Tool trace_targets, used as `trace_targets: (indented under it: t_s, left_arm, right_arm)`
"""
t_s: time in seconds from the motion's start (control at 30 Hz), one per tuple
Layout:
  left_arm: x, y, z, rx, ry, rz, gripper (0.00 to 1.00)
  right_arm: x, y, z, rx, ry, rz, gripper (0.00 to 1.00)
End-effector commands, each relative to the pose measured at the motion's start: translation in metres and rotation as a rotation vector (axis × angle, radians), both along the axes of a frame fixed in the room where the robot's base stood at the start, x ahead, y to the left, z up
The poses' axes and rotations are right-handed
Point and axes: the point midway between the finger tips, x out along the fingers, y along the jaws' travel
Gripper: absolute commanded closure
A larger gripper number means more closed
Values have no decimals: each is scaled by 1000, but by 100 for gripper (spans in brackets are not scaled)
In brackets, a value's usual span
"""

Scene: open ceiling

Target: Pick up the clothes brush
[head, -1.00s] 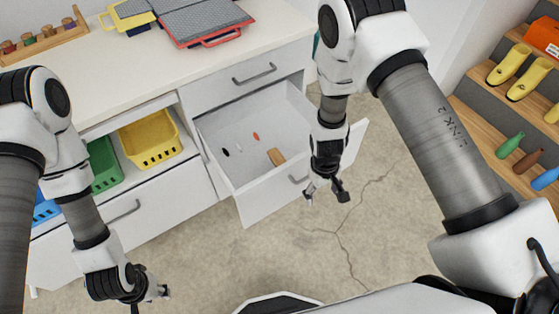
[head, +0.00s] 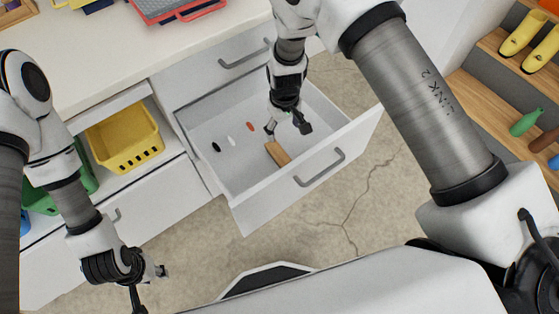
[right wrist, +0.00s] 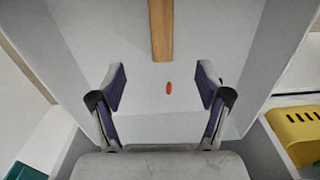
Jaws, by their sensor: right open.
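The clothes brush appears as a long wooden-brown piece (head: 278,153) lying in the open drawer (head: 238,177), near its front wall. In the right wrist view the brown piece (right wrist: 161,30) points toward me from the top edge, its far end cut off. My right gripper (head: 288,126) is over the drawer, just behind the brown piece. In the right wrist view its two fingers (right wrist: 162,88) are wide apart with nothing between them but a small red oval on the drawer floor beyond. My left gripper (head: 150,286) is open and empty, low at the left, away from the drawer.
Small black (head: 216,147), white (head: 231,140) and red (head: 250,126) ovals lie in the drawer. A yellow basket (head: 125,138) stands on the shelf to the left. The drawer walls surround my right gripper. Bare floor (head: 345,215) lies in front.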

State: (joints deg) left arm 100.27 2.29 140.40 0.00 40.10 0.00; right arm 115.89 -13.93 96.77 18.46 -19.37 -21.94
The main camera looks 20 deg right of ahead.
Motion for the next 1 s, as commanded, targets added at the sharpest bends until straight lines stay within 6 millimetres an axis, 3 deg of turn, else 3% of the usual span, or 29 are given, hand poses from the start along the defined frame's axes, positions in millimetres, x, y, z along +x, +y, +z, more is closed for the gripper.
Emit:
trace_targets:
  t_s: [0.03, 0.2, 0.27, 0.67, 0.9, 1.0]
  left_arm:
    - [0, 0, -29, 0, 0, 0, 63]
    - [0, 0, -77, 0, 0, 0, 63]
    - [0, 0, -86, 0, 0, 0, 63]
    - [0, 0, -94, 0, -1, 0, 63]
    - [0, 0, -104, 0, -1, 0, 63]
    - [0, 0, -104, 0, -1, 0, 63]
  right_arm:
    - [0, 0, -29, 0, 0, 0, 24]
    - [0, 0, -77, 0, 0, 0, 24]
    - [0, 0, -86, 0, 0, 0, 24]
    - [-2, 2, -123, 1, 1, 0, 24]
    - [-4, 5, -164, 1, 0, -1, 24]
    - [-3, 5, -166, 0, -1, -1, 24]
